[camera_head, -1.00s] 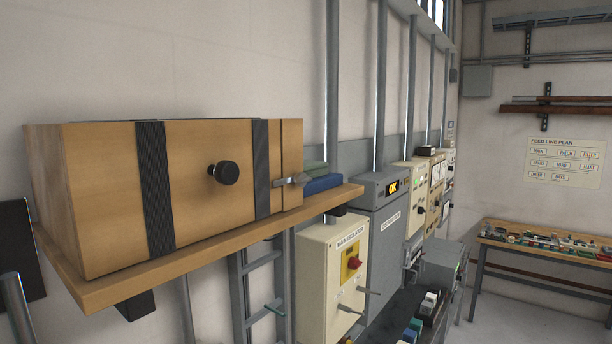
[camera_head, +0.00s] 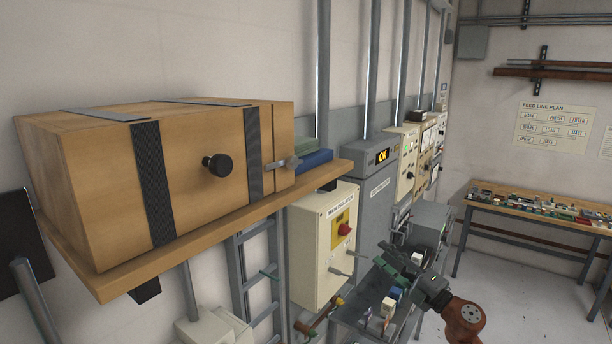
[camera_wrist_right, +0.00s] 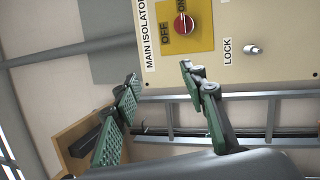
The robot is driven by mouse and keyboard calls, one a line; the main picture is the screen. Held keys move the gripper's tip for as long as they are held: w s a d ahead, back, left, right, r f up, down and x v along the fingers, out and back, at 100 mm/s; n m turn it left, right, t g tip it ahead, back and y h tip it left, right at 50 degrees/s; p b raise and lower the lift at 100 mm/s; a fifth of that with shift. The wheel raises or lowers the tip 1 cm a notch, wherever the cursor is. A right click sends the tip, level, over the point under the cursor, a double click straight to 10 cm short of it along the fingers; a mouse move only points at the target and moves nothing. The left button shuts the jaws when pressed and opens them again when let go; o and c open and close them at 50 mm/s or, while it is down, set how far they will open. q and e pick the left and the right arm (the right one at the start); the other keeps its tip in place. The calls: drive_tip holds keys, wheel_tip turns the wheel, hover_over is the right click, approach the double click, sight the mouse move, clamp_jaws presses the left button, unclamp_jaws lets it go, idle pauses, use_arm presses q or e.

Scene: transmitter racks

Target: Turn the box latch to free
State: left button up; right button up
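The wooden box (camera_head: 100,165) sits on a wall shelf at the left in the head view, with dark straps and a black round knob (camera_head: 217,165) on its front. The box latch (camera_head: 283,163), a small grey metal piece, lies roughly level across the seam near the front's right end. My right gripper (camera_head: 398,268) is low and right of the box, well apart from the latch, in front of the cabinets. In the right wrist view its green-padded fingers (camera_wrist_right: 165,95) are spread with nothing between them. My left gripper is not in view.
The wooden shelf edge (camera_head: 215,222) runs under the box. Books (camera_head: 314,158) lie right of it. The main isolator box (camera_head: 318,243), with a red knob and protruding lock, stands below the shelf. A parts-covered bench (camera_head: 540,212) is at the far right.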

drive_tip(key=s+a+r+n+g+y, duration=0.1)
drive_tip(key=s+a+r+n, duration=0.2)
drive_tip(key=r, duration=0.3)
drive_tip(key=s+a+r+n+g+y+p, duration=0.1)
drive_tip(key=s+a+r+n, duration=0.2)
drive_tip(key=r, duration=0.4)
drive_tip(key=s+a+r+n+g+y, duration=0.1)
drive_tip(key=s+a+r+n+g, duration=0.1)
drive_tip(key=s+r+n, duration=0.3)
drive_tip(key=n+g+h+p, duration=0.1)
drive_tip(key=n+h+p, duration=0.15)
drive_tip(key=n, duration=0.65)
approach(298, 164)
drive_tip(key=w, duration=0.1)
drive_tip(key=shift+y, duration=0.45)
drive_tip(key=p+x, duration=0.3)
drive_tip(key=x, duration=0.4)
drive_tip(key=shift+s+a+f, duration=0.1)
drive_tip(key=shift+s+f, duration=0.1)
drive_tip(key=shift+s, duration=0.05)
drive_tip(key=shift+w+a+f+p, duration=0.15)
drive_tip(key=shift+w+a+p, duration=0.2)
drive_tip(key=shift+w+a, duration=0.1)
drive_tip(key=shift+c, duration=0.4)
clamp_jaws()
